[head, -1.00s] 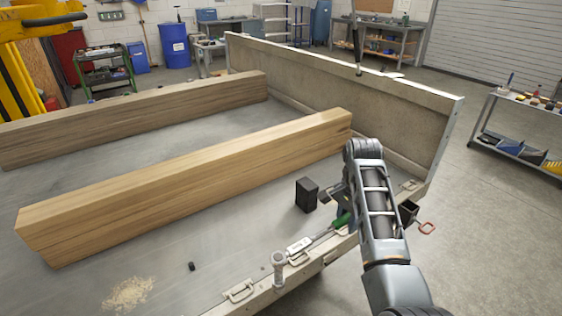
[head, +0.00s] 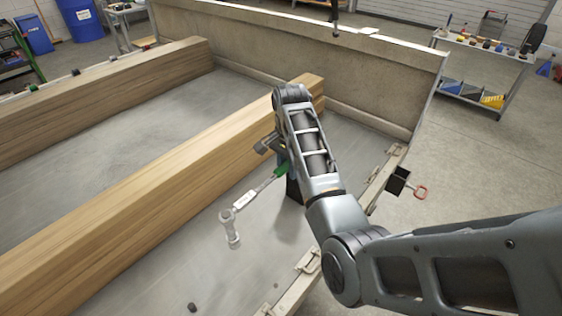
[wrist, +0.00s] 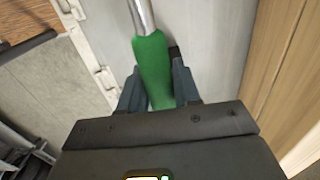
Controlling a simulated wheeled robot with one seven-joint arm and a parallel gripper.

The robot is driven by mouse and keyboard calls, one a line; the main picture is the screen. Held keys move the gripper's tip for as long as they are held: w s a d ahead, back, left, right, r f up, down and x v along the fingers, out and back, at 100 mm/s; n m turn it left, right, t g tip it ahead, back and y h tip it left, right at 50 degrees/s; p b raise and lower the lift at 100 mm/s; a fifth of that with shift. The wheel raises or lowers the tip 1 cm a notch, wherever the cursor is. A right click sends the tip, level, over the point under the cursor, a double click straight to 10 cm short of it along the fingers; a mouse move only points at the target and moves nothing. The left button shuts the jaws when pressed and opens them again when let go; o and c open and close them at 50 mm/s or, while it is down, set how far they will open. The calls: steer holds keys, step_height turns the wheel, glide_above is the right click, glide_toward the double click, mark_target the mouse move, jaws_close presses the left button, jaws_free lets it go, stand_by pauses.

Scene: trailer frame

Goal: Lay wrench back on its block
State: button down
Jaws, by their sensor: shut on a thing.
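The wrench (head: 245,200) has a green handle, a silver shaft and a socket-like head hanging at its far left end. My gripper (head: 276,152) is shut on the green handle, which also shows between the fingers in the wrist view (wrist: 152,62). The wrench is tilted in the picture, over the trailer floor beside the near beam. The black block (head: 293,190) stands on the floor just below the handle, partly hidden by my arm. Whether handle and block touch cannot be told. A dark edge beside the handle in the wrist view may be the block.
A long wooden beam (head: 150,195) lies left of the wrench, with a second beam (head: 110,90) beyond. The trailer's tall end wall (head: 300,60) stands behind. The side rail (head: 335,240) with latches runs on the right. The floor (head: 160,270) in front is mostly clear.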

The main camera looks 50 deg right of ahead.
step_height(320, 180, down, 6)
steer(key=b, duration=0.3)
steer(key=shift+f, duration=0.2)
steer(key=shift+r+p, duration=0.1)
steer(key=shift+p, duration=0.2)
stand_by(0.4)
steer(key=c, duration=0.7)
jaws_free()
steer(key=shift+s, duration=0.1)
step_height(320, 180, up, 8)
steer(key=shift+f, duration=0.15)
